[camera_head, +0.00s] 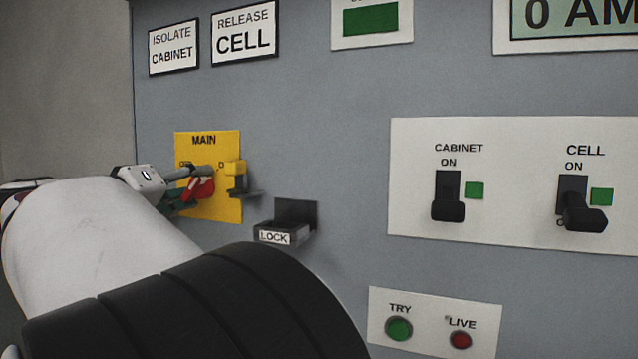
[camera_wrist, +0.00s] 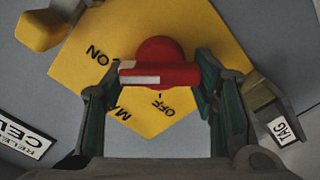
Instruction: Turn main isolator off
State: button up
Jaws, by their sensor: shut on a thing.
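The main isolator is a yellow plate (camera_head: 222,205) marked MAIN on the grey panel, left of centre in the head view. Its red rotary handle (camera_head: 201,189) is partly hidden by my gripper (camera_head: 187,190). In the wrist view the plate (camera_wrist: 215,45) appears turned, with ON at the upper left and OFF below the handle. The red handle (camera_wrist: 158,75), with a white stripe along its bar, lies between the two green-padded fingers of my gripper (camera_wrist: 158,88), which is shut on it. I cannot tell for certain which mark the handle points to.
A yellow part (camera_head: 237,178) projects at the plate's right edge. A black LOCK holder (camera_head: 285,228) sticks out below right. Farther right are the CABINET switch (camera_head: 447,197), CELL switch (camera_head: 580,207), TRY button (camera_head: 399,328) and LIVE light (camera_head: 460,340).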

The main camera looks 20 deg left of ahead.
jog(key=shift+n+p, duration=0.3)
jog(key=shift+p, duration=0.05)
jog(key=n+p, duration=0.2)
jog(key=shift+s+a+n+p, duration=0.1)
jog(key=shift+s+n+p, duration=0.05)
jog(key=shift+n+p, duration=0.2)
jog(key=n+p, duration=0.3)
jog(key=n, duration=0.2)
jog(key=shift+a+f+n+p, duration=0.1)
jog(key=shift+f+n+p, duration=0.1)
jog(key=shift+n+p, duration=0.2)
jog(key=n+p, duration=0.2)
jog(key=n, duration=0.2)
jog(key=shift+f, duration=0.2)
jog(key=shift+f+n+p, duration=0.2)
jog(key=shift+n+p, duration=0.5)
jog(key=shift+n, duration=1.75)
jog(key=o, duration=1.2)
